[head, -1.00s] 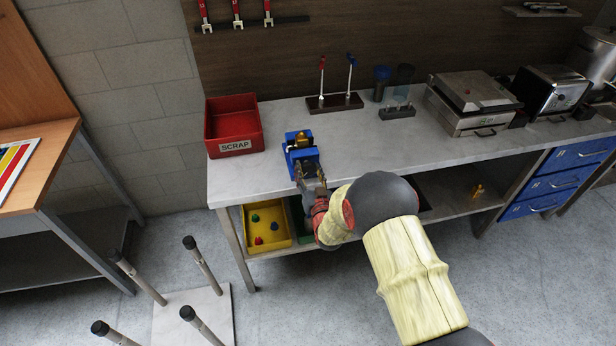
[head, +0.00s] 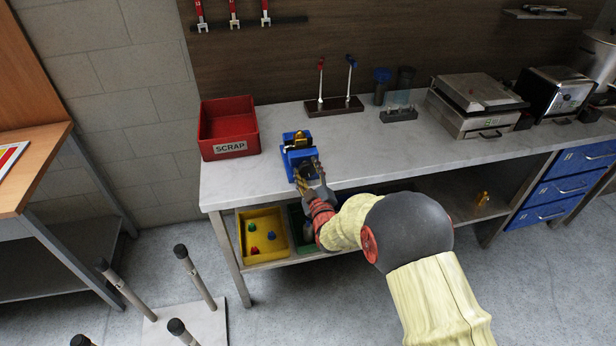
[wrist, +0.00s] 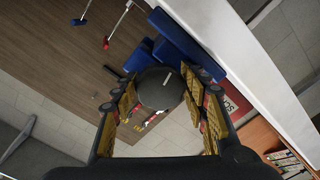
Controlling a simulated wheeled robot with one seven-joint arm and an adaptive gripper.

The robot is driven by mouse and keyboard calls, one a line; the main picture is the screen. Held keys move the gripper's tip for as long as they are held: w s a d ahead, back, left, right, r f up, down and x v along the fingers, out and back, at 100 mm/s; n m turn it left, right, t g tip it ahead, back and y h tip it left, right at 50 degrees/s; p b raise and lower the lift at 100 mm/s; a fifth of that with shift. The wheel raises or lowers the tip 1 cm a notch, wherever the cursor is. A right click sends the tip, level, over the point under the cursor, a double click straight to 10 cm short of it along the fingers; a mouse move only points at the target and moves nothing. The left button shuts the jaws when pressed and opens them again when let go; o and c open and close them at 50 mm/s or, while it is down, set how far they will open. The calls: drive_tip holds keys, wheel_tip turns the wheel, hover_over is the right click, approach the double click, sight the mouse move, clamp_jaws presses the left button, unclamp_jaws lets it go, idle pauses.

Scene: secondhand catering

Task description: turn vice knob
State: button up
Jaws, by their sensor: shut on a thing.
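The blue vice (head: 299,152) stands on the grey bench top near its front edge, with a brass-coloured piece at its top. In the wrist view the blue vice body (wrist: 185,50) lies behind a round dark knob (wrist: 160,88) with a light mark on its face. My gripper (head: 308,172) reaches the front of the vice from the lower right. In the wrist view its yellow-padded fingers (wrist: 162,105) stand on both sides of the knob and are shut on it. In the head view the fingers mostly hide the knob.
A red SCRAP bin (head: 228,128) stands left of the vice. A rack with red and blue levers (head: 334,105) is behind it. A yellow bin (head: 263,235) sits on the shelf below. An upturned stool (head: 190,325) is on the floor at lower left.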

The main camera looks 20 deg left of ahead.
drive_tip(key=n+b, duration=0.1)
drive_tip(key=n, duration=0.2)
drive_tip(key=shift+b, duration=0.3)
drive_tip(key=shift+w+d+r+n+b, duration=0.1)
drive_tip(key=shift+n+b, duration=0.7)
drive_tip(key=shift+n, duration=0.8)
drive_tip(key=shift+d, duration=0.1)
drive_tip(key=o, duration=0.7)
drive_tip(key=shift+c, duration=0.2)
drive_tip(key=shift+o, duration=1.1)
drive_tip(key=shift+f, duration=0.2)
drive_tip(key=shift+d, duration=0.1)
